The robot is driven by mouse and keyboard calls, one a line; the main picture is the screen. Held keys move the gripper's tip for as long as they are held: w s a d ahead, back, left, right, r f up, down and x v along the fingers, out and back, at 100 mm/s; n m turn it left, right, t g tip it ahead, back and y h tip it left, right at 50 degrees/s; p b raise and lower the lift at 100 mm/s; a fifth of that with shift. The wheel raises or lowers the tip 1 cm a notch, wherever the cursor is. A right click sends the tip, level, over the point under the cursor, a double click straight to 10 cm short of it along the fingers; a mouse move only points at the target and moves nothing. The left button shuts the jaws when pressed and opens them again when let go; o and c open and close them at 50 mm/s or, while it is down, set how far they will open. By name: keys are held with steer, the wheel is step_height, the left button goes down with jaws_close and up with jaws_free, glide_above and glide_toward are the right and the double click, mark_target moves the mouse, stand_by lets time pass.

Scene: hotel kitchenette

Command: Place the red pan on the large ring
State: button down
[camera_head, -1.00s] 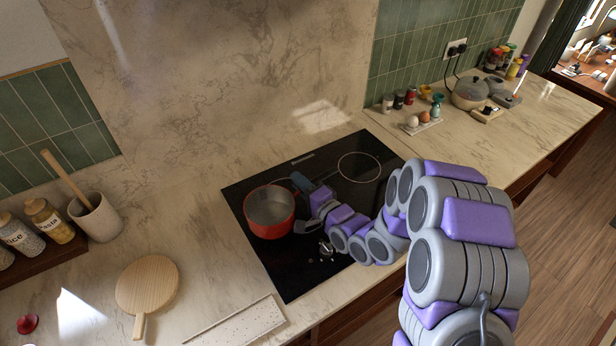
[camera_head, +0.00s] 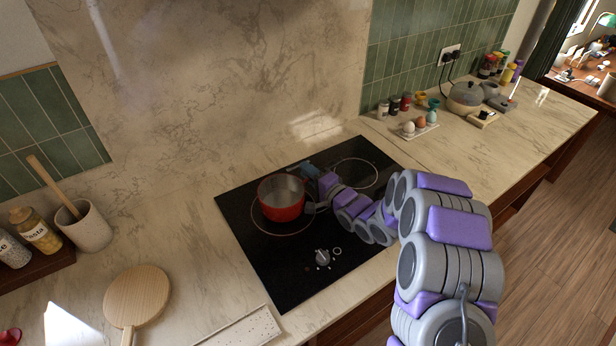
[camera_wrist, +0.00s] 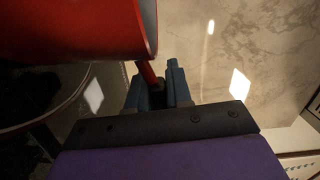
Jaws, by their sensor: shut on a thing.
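The red pan (camera_head: 282,207) is over the large ring (camera_head: 252,222) on the left of the black cooktop in the head view, toward the ring's back right part. The ring's outline shows at the pan's left and front. The pan looks about level; I cannot tell whether its base touches the glass. My gripper (camera_head: 310,171) is at the pan's right side, shut on its handle. In the wrist view the pan (camera_wrist: 75,30) fills the upper left, and its red handle (camera_wrist: 148,73) runs between the blue fingers (camera_wrist: 160,88).
A smaller ring (camera_head: 355,159) lies at the cooktop's back right, bare. A control knob (camera_head: 322,256) stands at the front. A wooden board (camera_head: 137,297) is at left, and an egg tray (camera_head: 418,131) is beyond the cooktop at right.

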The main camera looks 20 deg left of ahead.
steer(key=shift+d+f, duration=0.1)
steer(key=shift+f, duration=0.35)
steer(key=shift+r, duration=0.1)
steer(key=c, duration=1)
jaws_free()
steer(key=shift+c, duration=0.2)
steer(key=p+v, duration=0.2)
steer(key=v, duration=1)
